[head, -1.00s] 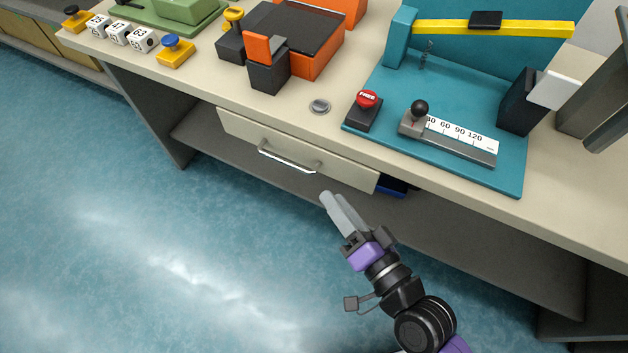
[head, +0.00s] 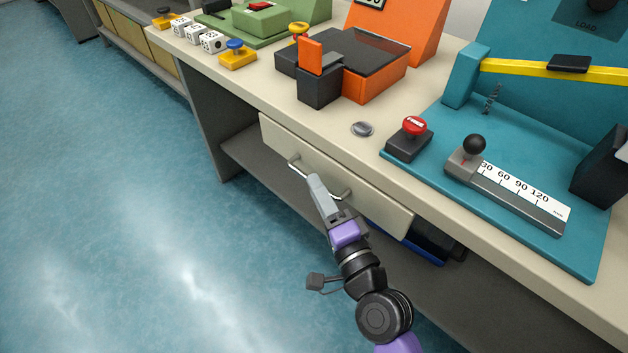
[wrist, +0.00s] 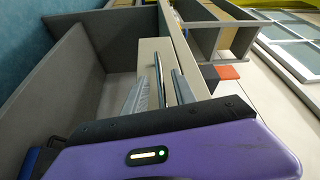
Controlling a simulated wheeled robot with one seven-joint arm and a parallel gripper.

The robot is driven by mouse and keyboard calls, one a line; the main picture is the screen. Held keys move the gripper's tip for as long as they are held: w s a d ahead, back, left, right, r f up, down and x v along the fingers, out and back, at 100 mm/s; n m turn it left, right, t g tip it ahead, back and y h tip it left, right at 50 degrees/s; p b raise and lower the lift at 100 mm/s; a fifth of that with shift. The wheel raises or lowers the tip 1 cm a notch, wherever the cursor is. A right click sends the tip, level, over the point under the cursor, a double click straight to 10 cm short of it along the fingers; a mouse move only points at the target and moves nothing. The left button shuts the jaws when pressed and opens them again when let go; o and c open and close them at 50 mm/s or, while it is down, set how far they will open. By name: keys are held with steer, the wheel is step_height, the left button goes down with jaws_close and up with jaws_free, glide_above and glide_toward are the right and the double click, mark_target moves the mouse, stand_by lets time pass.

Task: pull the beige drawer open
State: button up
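The beige drawer (head: 375,200) sits under the tabletop's front edge, with its front close to that edge. Its metal bar handle (head: 295,166) is partly hidden behind my gripper (head: 317,184) in the head view. In the wrist view, the handle bar (wrist: 158,75) runs between the two grey fingers of my gripper (wrist: 161,90). The fingers stand apart, with a gap showing beside the bar. The drawer front (wrist: 149,54) also shows in the wrist view.
On the table (head: 330,125) stand a teal gate board (head: 525,210) with a slider, a red button (head: 412,130), an orange device (head: 380,75) and several dice. A dark blue object (head: 405,243) lies beneath the drawer. The floor (head: 130,200) in front is clear.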

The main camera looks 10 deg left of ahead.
steer(key=shift+x, duration=1.5)
steer(key=shift+c, duration=0.2)
jaws_close()
